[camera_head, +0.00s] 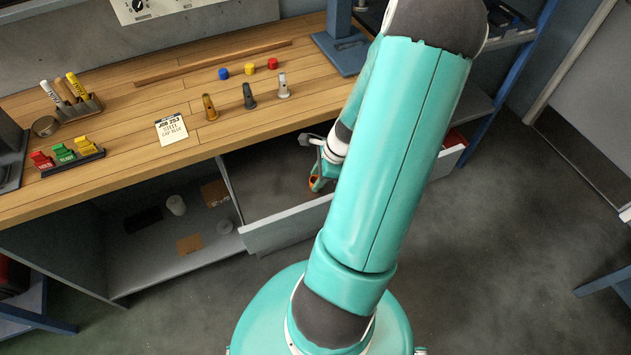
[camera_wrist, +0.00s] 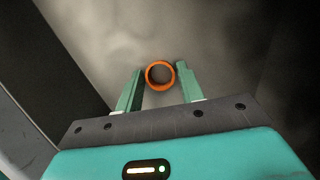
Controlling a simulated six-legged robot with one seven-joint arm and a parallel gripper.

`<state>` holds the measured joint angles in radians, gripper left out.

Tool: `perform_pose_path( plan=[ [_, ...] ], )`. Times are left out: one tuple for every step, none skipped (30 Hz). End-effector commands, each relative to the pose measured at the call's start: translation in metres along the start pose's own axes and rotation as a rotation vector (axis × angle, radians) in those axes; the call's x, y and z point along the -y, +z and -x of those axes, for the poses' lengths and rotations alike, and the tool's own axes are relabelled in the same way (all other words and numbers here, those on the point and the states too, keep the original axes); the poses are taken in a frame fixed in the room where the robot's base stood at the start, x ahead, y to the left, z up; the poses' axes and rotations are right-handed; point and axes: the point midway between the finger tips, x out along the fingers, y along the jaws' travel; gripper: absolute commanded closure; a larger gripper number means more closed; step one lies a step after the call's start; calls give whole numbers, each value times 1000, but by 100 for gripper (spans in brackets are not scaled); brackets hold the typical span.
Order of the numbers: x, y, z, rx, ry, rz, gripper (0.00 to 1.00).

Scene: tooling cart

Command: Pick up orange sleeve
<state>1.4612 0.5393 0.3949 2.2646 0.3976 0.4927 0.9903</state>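The orange sleeve (camera_wrist: 148,79) is a short open ring, seen end-on between the two teal fingers in the wrist view. My gripper (camera_wrist: 160,80) has one finger on each side of it, and both fingertips look to be against its outer wall. In the head view the sleeve (camera_head: 314,182) shows small at the end of my gripper (camera_head: 318,180), over the open grey drawer (camera_head: 285,228). My arm hides part of the gripper and drawer there. I cannot tell whether the sleeve touches the drawer floor.
The wooden bench top (camera_head: 120,125) lies behind the drawer. It holds a card (camera_head: 171,129), several small pegs and caps, a marker holder (camera_head: 80,108) and a clip rack (camera_head: 72,160). The drawer walls stand close around my gripper. An open shelf (camera_head: 150,265) lies to the left.

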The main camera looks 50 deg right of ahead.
Motion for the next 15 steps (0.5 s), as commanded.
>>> perform_pose_path(
  plan=[
    [0,0,0,0,0,0,72],
    [0,0,0,0,0,0,78],
    [0,0,0,0,0,0,86],
    [0,0,0,0,0,0,92],
    [0,0,0,0,0,0,92],
    [0,0,0,0,0,0,92],
    [0,0,0,0,0,0,92],
    [0,0,0,0,0,0,92],
    [0,0,0,0,0,0,92],
    [0,0,0,0,0,0,92],
    [0,0,0,0,0,0,92],
    [0,0,0,0,0,0,92],
    [0,0,0,0,0,0,92],
    [0,0,0,0,0,0,92],
    [0,0,1,0,0,0,92]
  ],
)
